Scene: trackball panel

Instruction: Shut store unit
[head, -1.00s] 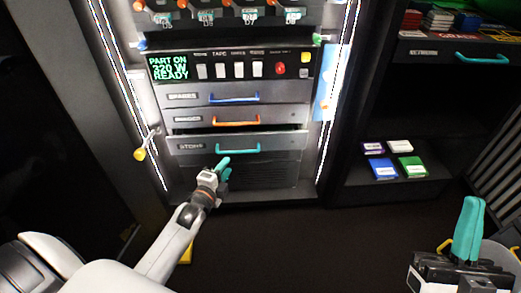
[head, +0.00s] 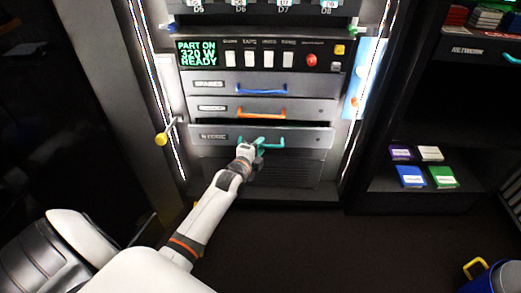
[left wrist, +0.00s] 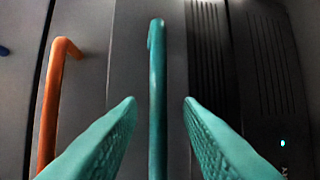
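The store unit (head: 312,137) is the lowest drawer in the lit panel, with a teal bar handle (head: 272,144). It stands out a little, with a dark gap above its front. My left gripper (head: 254,150) is at this handle and partly covers its left part. In the left wrist view the teal handle (left wrist: 157,90) runs between the two open teal fingers (left wrist: 160,101), with space on both sides. My right gripper is not in view.
Above are a drawer with an orange handle (head: 261,114) and a drawer with a blue handle (head: 262,90). A yellow-knobbed lever (head: 161,138) sticks out at the left. A shelf with colored boxes (head: 411,176) stands at the right.

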